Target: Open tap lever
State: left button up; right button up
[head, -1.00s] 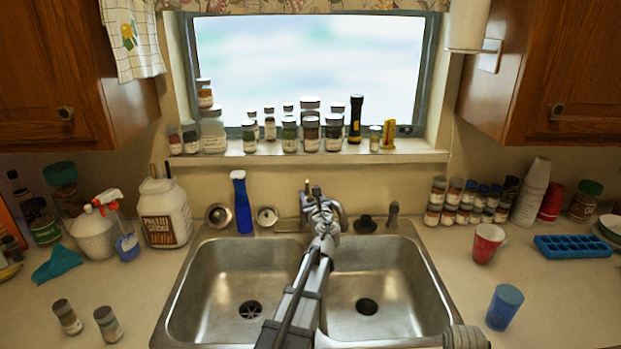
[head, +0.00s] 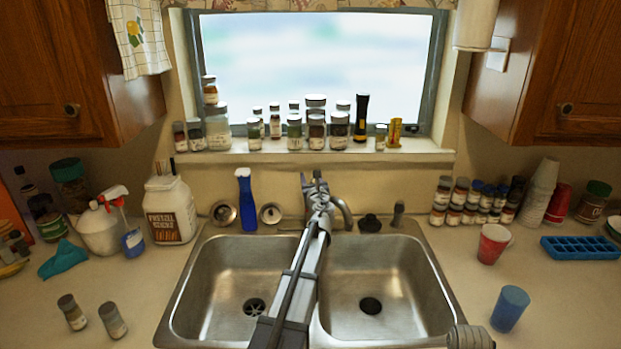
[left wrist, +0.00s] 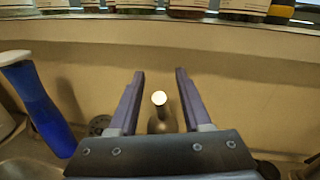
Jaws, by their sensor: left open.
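The metal tap (head: 345,212) stands at the back middle of the double sink, its curved spout showing to the right of my left gripper. My left arm reaches over the sink divider, and my left gripper (head: 317,185) is in front of the tap, hiding much of its body and lever. In the left wrist view the gripper (left wrist: 159,88) is open, with two dark fingers apart. An upright metal part with a bright tip (left wrist: 160,99), likely the tap lever, shows between the fingers with gaps on both sides.
Jars line the window sill (head: 270,156) above. A black stopper (head: 369,223) sits right of the tap. Both sink basins (head: 375,275) are empty. A blue cup (head: 508,308) stands on the right counter.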

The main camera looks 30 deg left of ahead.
pick_arm(q)
grip_shut()
dwell(0.4)
dwell(1.1)
